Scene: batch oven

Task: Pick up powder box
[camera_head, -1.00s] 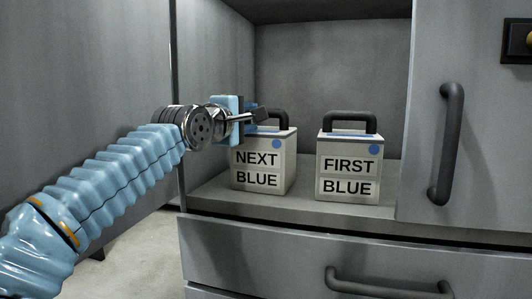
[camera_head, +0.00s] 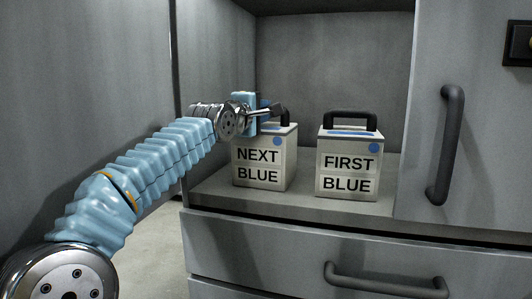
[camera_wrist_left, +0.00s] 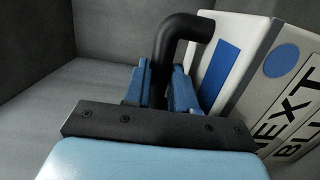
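The powder box labelled NEXT BLUE (camera_head: 259,166) stands upright on the cabinet shelf, a pale box with a black arched handle. A similar box labelled FIRST BLUE (camera_head: 347,174) stands to its right. My left gripper (camera_head: 277,109) is at the handle of the NEXT BLUE box. In the left wrist view, its two blue fingers (camera_wrist_left: 163,88) lie on either side of one leg of the black handle (camera_wrist_left: 180,32); whether they press on it is unclear. The NEXT BLUE box (camera_wrist_left: 232,60) fills the right of that view. My right gripper is not in view.
The shelf (camera_head: 300,205) is bounded by a grey wall on the left and a cabinet door with a vertical handle (camera_head: 447,145) on the right. A drawer with a handle (camera_head: 387,281) is below. Shelf room shows between the boxes.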

